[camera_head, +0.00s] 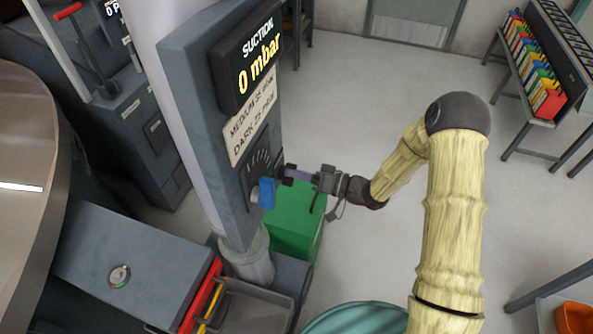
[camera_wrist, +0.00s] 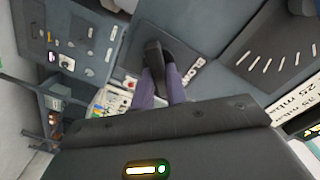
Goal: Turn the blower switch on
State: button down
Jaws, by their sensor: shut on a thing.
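The grey control panel (camera_head: 205,110) carries a display reading "SUCTION 0 mbar" (camera_head: 257,62). Low on its front are a dial scale with white ticks and a blue handle (camera_head: 267,192). My gripper (camera_head: 286,176) is at the panel's right edge, beside the blue handle. In the wrist view its purple fingers (camera_wrist: 162,85) are shut on a black switch handle (camera_wrist: 155,55), which I take to be the blower switch. The handle stands on a grey plate; its markings are mostly hidden by the fingers, so its set position cannot be told.
A green box (camera_head: 297,222) stands below my gripper. A grey bin (camera_head: 245,308) and a grey cabinet (camera_head: 125,255) are at the lower left. A rack of coloured bins (camera_head: 535,65) is at the far right. The floor between is clear.

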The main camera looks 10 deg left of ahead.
jog(key=shift+w+f+m+p, duration=0.15)
jog(key=shift+m+p, duration=0.45)
jog(key=shift+m, duration=1.55)
jog(key=shift+s+f+m+p, duration=0.1)
jog(key=shift+m+p, duration=0.45)
jog(key=shift+m, duration=1.6)
jog(key=c, duration=1.4)
grip_release()
jog(key=s+d+b, duration=0.1)
jog(key=d+b, duration=0.4)
jog(key=d, duration=1.2)
jog(key=shift+s+d+b, duration=0.15)
jog(key=shift+d+b, duration=0.1)
jog(key=shift+b, duration=0.05)
